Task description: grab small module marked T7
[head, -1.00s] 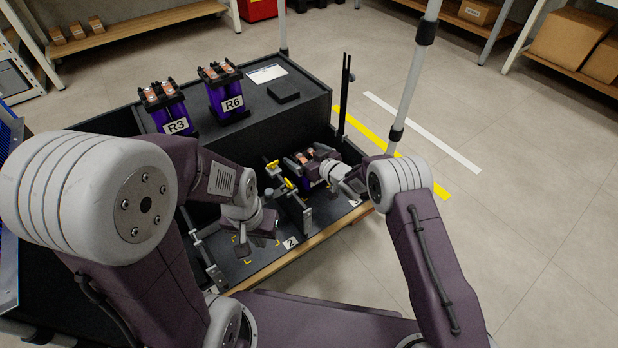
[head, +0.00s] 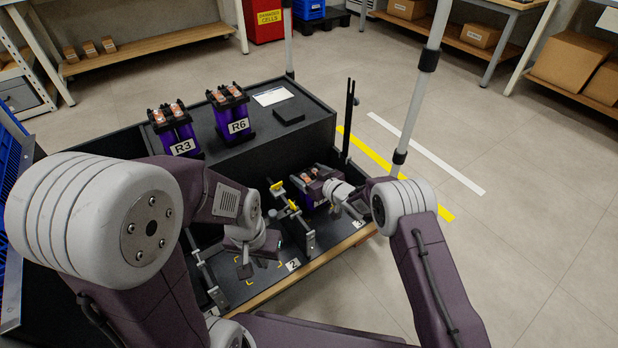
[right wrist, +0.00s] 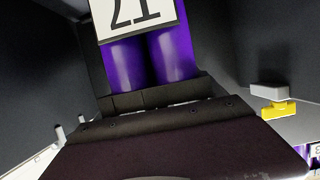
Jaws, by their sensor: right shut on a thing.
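A small purple module (head: 309,201) with copper tops stands in the right part of the lower tray, mostly behind my right gripper. My right gripper (head: 322,184) is shut on its upper part. In the right wrist view the purple module (right wrist: 148,62) appears with a white label, turned over and cut off by the top edge, so its marking is not fully readable. Its dark end meets the gripper. My left gripper (head: 245,266) hangs low over the yellow-marked place left of number 2; its jaws are too dark and small to judge.
Purple modules R3 (head: 183,146) and R6 (head: 239,125) stand on the black upper deck (head: 300,118), with a flat black block (head: 289,116). Metal dividers with yellow clamps (head: 293,205) stand between the grippers. A thin black post (head: 349,120) rises behind the right one.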

